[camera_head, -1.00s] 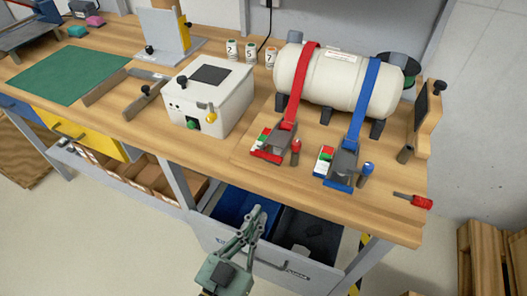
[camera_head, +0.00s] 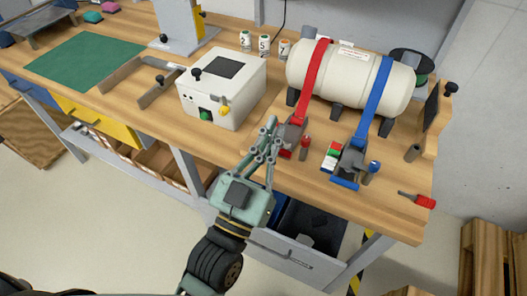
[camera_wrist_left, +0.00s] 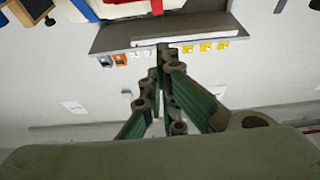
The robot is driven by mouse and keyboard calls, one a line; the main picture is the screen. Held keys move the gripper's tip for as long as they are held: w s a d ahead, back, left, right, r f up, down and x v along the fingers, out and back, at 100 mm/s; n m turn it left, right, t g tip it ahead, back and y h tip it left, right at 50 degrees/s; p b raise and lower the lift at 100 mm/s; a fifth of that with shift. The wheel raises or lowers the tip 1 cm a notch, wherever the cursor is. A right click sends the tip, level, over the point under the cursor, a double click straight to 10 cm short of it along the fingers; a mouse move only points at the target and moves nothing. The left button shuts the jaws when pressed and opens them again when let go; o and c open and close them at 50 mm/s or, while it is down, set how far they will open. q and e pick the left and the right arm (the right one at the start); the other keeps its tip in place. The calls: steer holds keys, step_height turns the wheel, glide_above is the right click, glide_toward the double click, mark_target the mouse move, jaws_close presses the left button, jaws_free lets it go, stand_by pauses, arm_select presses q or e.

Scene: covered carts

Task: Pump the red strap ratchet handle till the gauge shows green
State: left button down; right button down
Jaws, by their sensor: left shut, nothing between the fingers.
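The red strap (camera_head: 313,82) runs over a white tank (camera_head: 345,78) down to its grey ratchet (camera_head: 292,134) near the bench's front edge. A red-knobbed handle (camera_head: 305,142) stands at the ratchet's right side. My left gripper (camera_head: 270,124) is shut and empty, its fingertips just left of the ratchet in the picture; I cannot tell whether they touch it. The gripper hides the red strap's gauge. In the left wrist view the closed fingers (camera_wrist_left: 168,58) show, without a clear view of the ratchet. My right gripper is not in view.
A blue strap (camera_head: 375,98) with its own ratchet (camera_head: 350,165) and red-white-green gauge (camera_head: 331,156) sits to the right. A white box (camera_head: 222,88) stands to the left. A red-handled tool (camera_head: 424,201) lies at the right edge. Open bins hang below the bench.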

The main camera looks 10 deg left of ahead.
arm_select(q)
steer(key=shift+f, duration=2)
steer(key=shift+s, duration=0.1)
steer(key=shift+s+a+f, duration=0.1)
steer(key=shift+s+f, duration=0.1)
steer(key=shift+f, duration=0.6)
steer(key=shift+s+f, duration=0.2)
steer(key=shift+f, duration=0.6)
